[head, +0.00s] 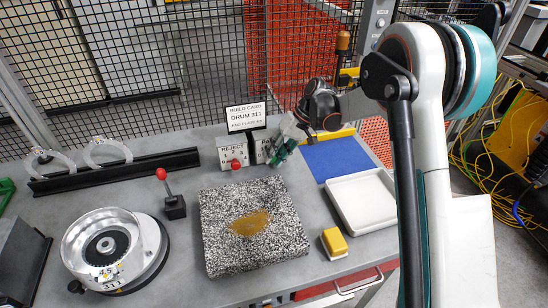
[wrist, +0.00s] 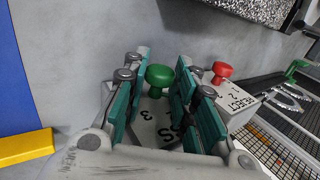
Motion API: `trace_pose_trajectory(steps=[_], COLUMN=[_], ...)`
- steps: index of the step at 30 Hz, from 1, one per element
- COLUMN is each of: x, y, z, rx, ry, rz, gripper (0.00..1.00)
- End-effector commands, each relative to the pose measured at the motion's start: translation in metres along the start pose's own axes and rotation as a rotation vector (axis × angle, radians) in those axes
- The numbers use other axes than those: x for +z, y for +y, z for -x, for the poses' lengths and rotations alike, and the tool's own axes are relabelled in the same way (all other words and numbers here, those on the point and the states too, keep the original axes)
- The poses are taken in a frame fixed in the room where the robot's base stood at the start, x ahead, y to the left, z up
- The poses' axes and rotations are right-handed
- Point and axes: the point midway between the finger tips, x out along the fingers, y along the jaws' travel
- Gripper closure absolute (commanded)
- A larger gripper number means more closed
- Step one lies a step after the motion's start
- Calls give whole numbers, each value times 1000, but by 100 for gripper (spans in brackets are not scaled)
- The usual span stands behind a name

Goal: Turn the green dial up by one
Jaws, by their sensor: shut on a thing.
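The green dial (wrist: 160,75) is a round green knob on a pale box (wrist: 158,115), whose face shows a 3 and part of a word. In the wrist view my gripper (wrist: 162,80) has its teal fingers on both sides of the knob, shut on it. In the head view my gripper (head: 280,152) reaches down at the box (head: 262,149), and the green knob is hidden there. The dial's exact setting cannot be read.
The reject box (head: 234,154) with a red knob (head: 235,164) stands close beside the dial box. A build card (head: 246,117) stands behind. A speckled block (head: 225,258), white tray (head: 362,201), yellow-topped block (head: 334,242) and blue mat (head: 337,158) lie nearby.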

Motion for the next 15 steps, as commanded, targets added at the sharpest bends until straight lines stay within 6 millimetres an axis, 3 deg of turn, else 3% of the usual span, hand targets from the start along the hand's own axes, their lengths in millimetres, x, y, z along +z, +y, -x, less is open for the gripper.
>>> trace_pose_trajectory(steps=[15], x=[0], y=[4], z=[-1], rx=[-198], ry=[0], rz=[0], gripper=[98])
